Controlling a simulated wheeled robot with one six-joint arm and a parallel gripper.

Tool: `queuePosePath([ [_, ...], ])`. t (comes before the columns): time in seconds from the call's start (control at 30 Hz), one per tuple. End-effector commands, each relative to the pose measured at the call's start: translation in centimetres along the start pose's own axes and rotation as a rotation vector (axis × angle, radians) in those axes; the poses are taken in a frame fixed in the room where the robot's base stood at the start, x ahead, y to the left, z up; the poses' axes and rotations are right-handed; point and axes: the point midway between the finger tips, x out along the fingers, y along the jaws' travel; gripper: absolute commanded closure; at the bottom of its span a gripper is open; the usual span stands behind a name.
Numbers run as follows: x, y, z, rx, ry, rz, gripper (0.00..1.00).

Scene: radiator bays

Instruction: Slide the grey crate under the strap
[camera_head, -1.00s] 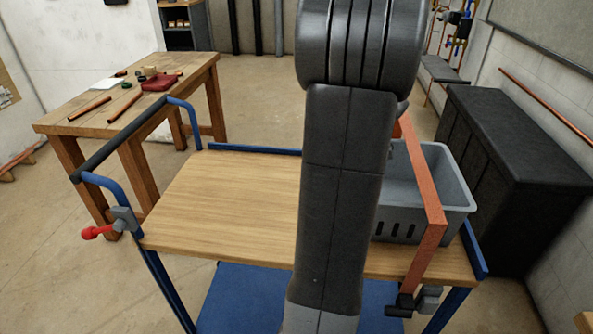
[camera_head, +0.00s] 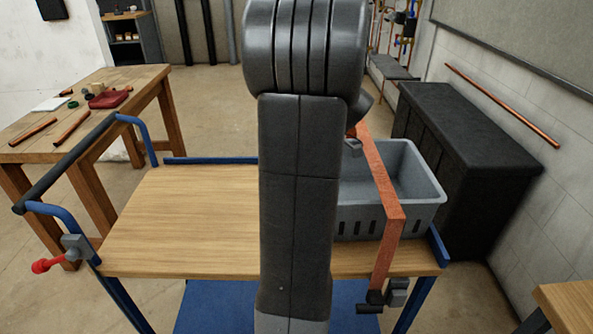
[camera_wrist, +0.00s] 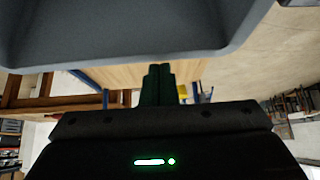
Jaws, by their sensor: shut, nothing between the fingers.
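The grey crate (camera_head: 425,190) stands on the right end of the wooden cart top (camera_head: 180,220); my arm hides its left part. The orange-red strap (camera_head: 383,180) crosses over the crate's open top and drops down in front of it to a dark buckle (camera_head: 375,302). In the wrist view, the crate (camera_wrist: 130,35) fills the top of the picture, close to my gripper (camera_wrist: 159,72). My gripper's dark fingers are together and hold nothing. In the head view my arm hides most of the gripper. Whether the fingers touch the crate cannot be told.
The cart has a blue frame and a red-tipped lever (camera_head: 45,265) at left. A wooden workbench (camera_head: 140,80) with pipes and small items stands at left. A black cabinet (camera_head: 465,130) stands close behind the crate's right side. The cart top's left part is clear.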

Motion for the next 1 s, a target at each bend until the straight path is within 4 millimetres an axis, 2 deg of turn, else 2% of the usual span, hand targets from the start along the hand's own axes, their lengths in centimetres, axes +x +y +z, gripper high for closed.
queuePosePath([
  [0.07,0.6,0.2,-0.6,-0.001,-0.001,0.001,1.00],
  [0.1,0.2,0.3,-0.2,0.004,-0.002,0.004,1.00],
  [0.4,-3.7,0.3,5.0,0.005,0.000,0.006,1.00],
  [0.6,-5.8,0.3,7.8,0.002,-0.001,0.005,1.00],
  [0.8,-6.6,0.3,8.9,0.000,0.000,0.004,1.00],
  [1.0,-6.7,0.3,9.0,0.000,0.000,0.004,1.00],
])
